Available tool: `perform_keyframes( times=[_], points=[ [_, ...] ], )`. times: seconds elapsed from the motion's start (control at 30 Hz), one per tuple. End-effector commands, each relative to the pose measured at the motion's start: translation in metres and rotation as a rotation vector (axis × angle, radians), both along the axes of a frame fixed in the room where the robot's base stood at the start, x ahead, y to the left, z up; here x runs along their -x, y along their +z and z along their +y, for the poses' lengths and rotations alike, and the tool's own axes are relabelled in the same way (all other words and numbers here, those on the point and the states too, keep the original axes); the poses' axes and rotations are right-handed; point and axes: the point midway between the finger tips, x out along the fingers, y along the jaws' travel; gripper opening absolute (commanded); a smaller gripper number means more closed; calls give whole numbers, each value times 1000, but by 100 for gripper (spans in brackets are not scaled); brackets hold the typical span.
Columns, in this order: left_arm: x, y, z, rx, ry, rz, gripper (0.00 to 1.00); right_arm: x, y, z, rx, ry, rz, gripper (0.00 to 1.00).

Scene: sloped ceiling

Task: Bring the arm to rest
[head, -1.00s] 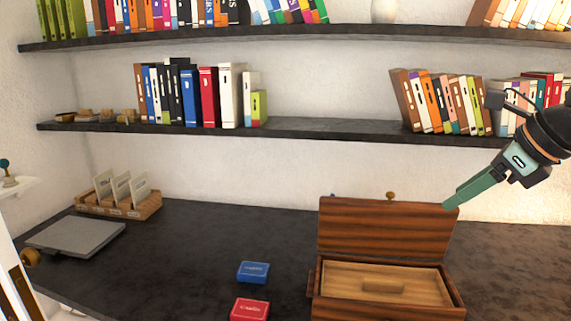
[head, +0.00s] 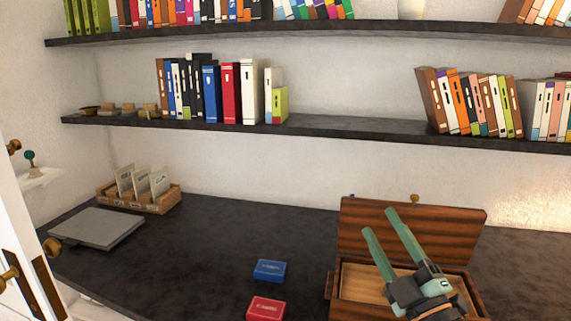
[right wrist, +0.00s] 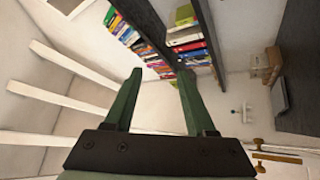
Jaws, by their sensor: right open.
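My right gripper (head: 377,221) is in front of the open wooden box in the head view. Its two green fingers are apart and point up and to the left, with nothing between them. The fingers also show in the right wrist view (right wrist: 158,78), empty, with bookshelves beyond them. The wooden box (head: 330,286) stands on the dark desk with its lid (head: 358,212) raised. The gripper hides part of the lid and much of the box's inside. My left gripper is not in view.
A blue box (head: 270,270) and a red box (head: 266,308) lie left of the wooden box. A grey flat case (head: 97,228) and a card holder (head: 155,203) are at the desk's left. Book-filled shelves (head: 330,127) run above.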

Motion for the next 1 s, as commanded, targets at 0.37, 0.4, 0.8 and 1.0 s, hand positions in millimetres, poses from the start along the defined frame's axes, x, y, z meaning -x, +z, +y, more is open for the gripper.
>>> perform_keyframes(
  times=[0.37, 0.4, 0.8, 1.0],
  points=[
    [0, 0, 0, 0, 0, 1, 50, 95, -247, -66, -554, -386, 989, 56],
    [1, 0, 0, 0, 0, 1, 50, 111, -264, -66, -582, -415, 1071, 56],
    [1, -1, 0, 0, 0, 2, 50, 250, -346, -53, -727, -596, 1624, 56],
    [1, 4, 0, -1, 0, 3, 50, 264, -362, -45, -752, -584, 1680, 56]
  ],
)
